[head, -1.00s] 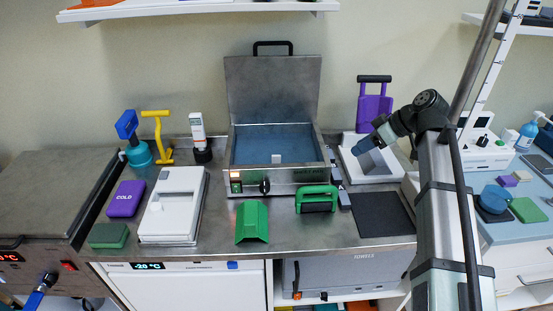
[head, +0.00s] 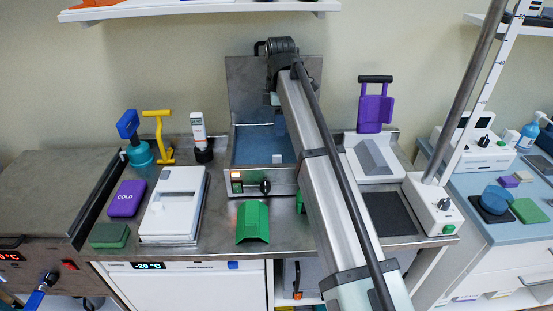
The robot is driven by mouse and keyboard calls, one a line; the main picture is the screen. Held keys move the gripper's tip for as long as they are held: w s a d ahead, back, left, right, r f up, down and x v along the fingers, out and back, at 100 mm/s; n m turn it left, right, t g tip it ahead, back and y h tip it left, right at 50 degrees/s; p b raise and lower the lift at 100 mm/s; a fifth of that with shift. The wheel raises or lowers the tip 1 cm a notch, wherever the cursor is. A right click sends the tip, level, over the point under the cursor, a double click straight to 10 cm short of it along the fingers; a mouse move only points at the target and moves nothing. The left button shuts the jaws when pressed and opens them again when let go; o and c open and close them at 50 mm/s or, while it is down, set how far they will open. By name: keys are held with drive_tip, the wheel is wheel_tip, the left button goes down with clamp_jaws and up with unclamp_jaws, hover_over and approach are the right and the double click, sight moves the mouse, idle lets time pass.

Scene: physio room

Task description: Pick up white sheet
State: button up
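My gripper (head: 279,122) hangs over the open metal water bath (head: 236,172), which has blue water inside. Its fingers are small and partly covered by my arm, so I cannot tell if they are open or shut. A small white piece (head: 305,158) shows at the bath's front edge beside my arm. It may be part of the white sheet, but no full sheet is clearly visible. My arm covers the right part of the bath.
The bath's raised lid (head: 245,95) stands behind my gripper. A green ridged block (head: 252,222) lies in front of the bath. A white box (head: 172,205) and purple cold pack (head: 126,198) are left. A grey wedge (head: 374,156) and dark mat (head: 390,213) are right.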

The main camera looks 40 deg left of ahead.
hover_over(277, 159)
drive_tip(key=f, duration=0.8)
drive_tip(key=shift+w+d+f, duration=0.1)
drive_tip(key=shift+d+f, duration=0.1)
drive_tip(key=shift+d, duration=0.1)
drive_tip(key=shift+a+f, duration=0.2)
drive_tip(key=shift+f, duration=1.15)
drive_tip(key=shift+a+f, duration=0.2)
drive_tip(key=shift+f, duration=1.15)
clamp_jaws()
